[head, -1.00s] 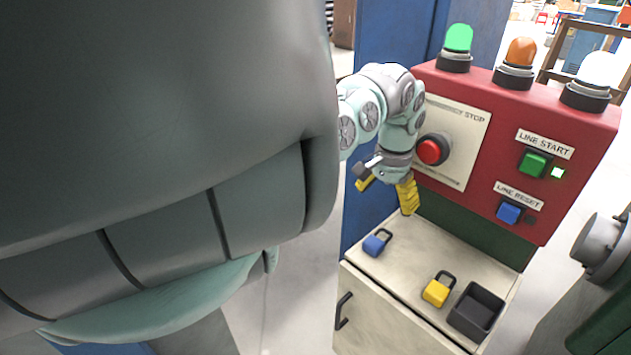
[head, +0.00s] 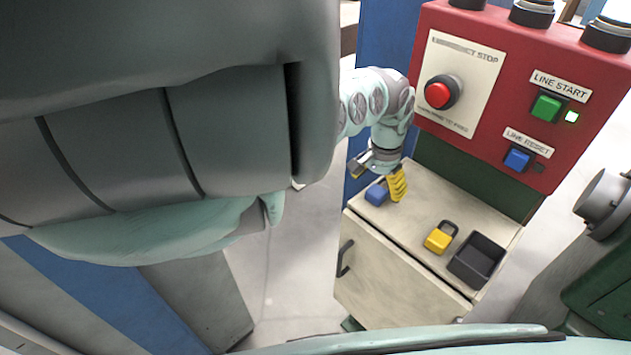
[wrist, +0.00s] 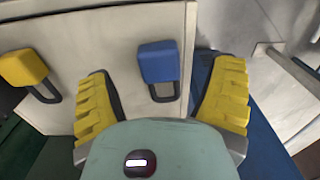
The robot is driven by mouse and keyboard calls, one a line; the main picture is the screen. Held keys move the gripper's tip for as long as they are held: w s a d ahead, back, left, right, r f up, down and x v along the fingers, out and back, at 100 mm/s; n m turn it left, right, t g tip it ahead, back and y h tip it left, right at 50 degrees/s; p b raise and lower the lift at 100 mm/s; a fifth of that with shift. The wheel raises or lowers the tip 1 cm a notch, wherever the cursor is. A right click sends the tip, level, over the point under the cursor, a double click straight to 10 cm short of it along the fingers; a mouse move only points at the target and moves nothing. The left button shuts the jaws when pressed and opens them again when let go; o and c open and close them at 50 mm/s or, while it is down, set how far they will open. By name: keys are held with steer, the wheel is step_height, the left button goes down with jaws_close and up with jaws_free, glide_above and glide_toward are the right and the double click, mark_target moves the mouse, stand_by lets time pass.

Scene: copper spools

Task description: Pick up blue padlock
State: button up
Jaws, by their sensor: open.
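The blue padlock (head: 376,194) lies on the cream cabinet top (head: 415,215), near its left end. In the wrist view the blue padlock (wrist: 158,62) lies between my two yellow fingers, a little ahead of them, with its dark shackle pointing toward my palm. My gripper (head: 379,182) is open and points down just over the padlock in the head view. In the wrist view my gripper (wrist: 165,95) has its fingers wide apart, with nothing held. The padlock's shackle is hidden behind the gripper in the head view.
A yellow padlock (head: 440,237) and an open black bin (head: 478,259) sit to the right on the cabinet top. A red control panel (head: 505,90) with buttons rises behind. The cabinet's left edge is close to the blue padlock.

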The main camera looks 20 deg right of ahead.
steer(key=shift+s+f, duration=0.1)
steer(key=shift+f, duration=1.3)
steer(key=shift+c, duration=0.4)
steer(key=c, duration=1.3)
steer(key=shift+r, duration=0.15)
